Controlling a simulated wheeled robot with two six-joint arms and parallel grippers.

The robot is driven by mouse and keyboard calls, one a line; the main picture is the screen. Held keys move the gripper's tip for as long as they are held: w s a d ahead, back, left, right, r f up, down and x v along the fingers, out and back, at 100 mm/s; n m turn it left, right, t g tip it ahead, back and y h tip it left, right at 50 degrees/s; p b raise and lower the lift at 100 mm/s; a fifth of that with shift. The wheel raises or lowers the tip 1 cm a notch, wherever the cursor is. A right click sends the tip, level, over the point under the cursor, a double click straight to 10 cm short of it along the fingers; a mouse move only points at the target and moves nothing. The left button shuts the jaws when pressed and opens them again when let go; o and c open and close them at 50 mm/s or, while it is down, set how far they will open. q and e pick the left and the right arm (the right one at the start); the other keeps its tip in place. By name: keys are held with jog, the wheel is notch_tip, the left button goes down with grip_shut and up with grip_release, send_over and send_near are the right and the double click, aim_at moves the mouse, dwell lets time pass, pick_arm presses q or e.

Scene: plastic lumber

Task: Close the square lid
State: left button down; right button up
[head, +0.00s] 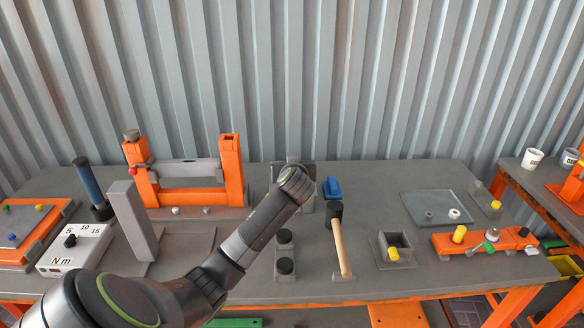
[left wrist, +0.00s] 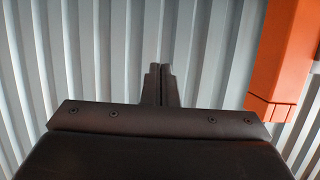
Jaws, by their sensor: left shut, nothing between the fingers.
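I cannot tell for certain which piece is the square lid. A grey squarish piece (head: 307,205) stands at the back middle in the head view, mostly hidden behind my left wrist. A tall grey panel (head: 132,220) stands upright on the left of the table. A small open square grey box (head: 381,249) with a yellow knob (head: 393,253) at its front sits right of the middle. My left arm reaches over the table to the back middle; its fingers are hidden in the head view. In the left wrist view my left gripper (left wrist: 158,84) is shut and empty, with the wall behind it.
An orange frame (head: 232,170) stands left of my left wrist; an orange post also shows in the left wrist view (left wrist: 287,55). A mallet (head: 341,247), black-topped blocks (head: 285,266) and a blue piece (head: 332,187) are close by. A flat grey plate (head: 420,204) lies farther right.

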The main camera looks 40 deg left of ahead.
pick_arm(q)
jog(key=s+d+f+t+y+b, duration=0.2)
jog(key=s+f+b, duration=0.1)
jog(key=f+b, duration=0.6)
jog(key=shift+d+t+b, duration=0.3)
jog(key=shift+d+b, duration=0.1)
jog(key=shift+b, duration=0.4)
jog(key=shift+s, duration=0.15)
notch_tip(320, 180, up, 4)
jog(key=p, duration=0.3)
jog(key=s+d+f+b, duration=0.2)
jog(key=s+d+f, duration=0.1)
jog(key=s+d, duration=0.3)
jog(key=shift+s+f, duration=0.15)
jog(key=shift+s, duration=0.45)
